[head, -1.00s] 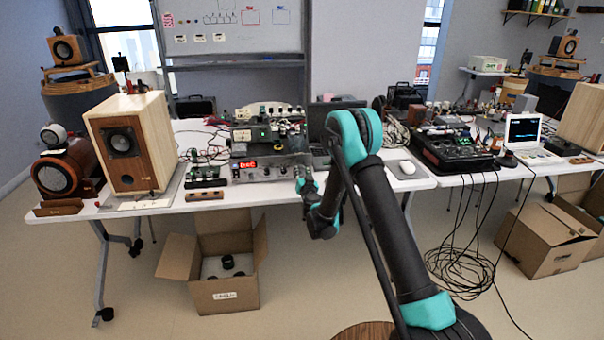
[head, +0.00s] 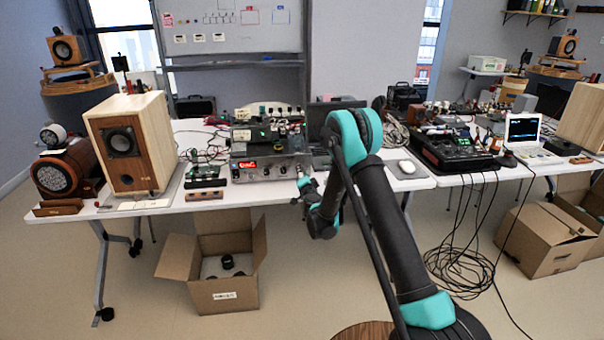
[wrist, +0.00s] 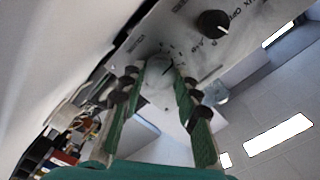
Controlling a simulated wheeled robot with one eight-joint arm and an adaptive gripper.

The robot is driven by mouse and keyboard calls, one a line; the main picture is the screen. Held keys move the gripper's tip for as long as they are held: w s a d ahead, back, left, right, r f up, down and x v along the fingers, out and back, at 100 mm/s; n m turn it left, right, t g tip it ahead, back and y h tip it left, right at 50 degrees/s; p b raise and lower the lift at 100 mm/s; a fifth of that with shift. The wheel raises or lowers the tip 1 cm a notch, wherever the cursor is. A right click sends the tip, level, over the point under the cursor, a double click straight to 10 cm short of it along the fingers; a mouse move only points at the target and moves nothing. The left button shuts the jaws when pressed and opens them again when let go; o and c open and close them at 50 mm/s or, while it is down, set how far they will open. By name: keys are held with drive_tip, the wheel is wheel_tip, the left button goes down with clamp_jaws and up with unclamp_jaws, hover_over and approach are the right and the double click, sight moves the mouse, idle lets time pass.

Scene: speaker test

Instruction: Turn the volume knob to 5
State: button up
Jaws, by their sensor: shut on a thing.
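The amplifier (head: 262,170), a grey metal unit with a red display, stands on the white table left of my arm. In the wrist view its front panel (wrist: 185,32) shows tilted. A pale, silvery knob (wrist: 160,88) lies between my fingertips, with small marks and a dark pointer line near it on the panel. My gripper (wrist: 160,78), with green finger pads, is shut on this knob. The marks are too small to read. In the head view my gripper (head: 302,181) is at the amplifier's right front, and the knob cannot be made out there.
A black knob (wrist: 213,23) with a white line sits on the same panel, apart from my fingers. In the head view a wooden speaker (head: 130,145) stands left of the amplifier. A laptop (head: 325,125) is behind my arm, and an open box (head: 225,288) is under the table.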

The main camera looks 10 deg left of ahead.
drive_tip(key=m, duration=0.4)
drive_tip(key=shift+f+m, duration=0.1)
drive_tip(key=shift+m, duration=0.3)
drive_tip(key=m, duration=0.9)
drive_tip(key=shift+f, duration=0.1)
drive_tip(key=shift+m, duration=2.3)
drive_tip(key=o, duration=1.2)
drive_tip(key=shift+c, duration=0.2)
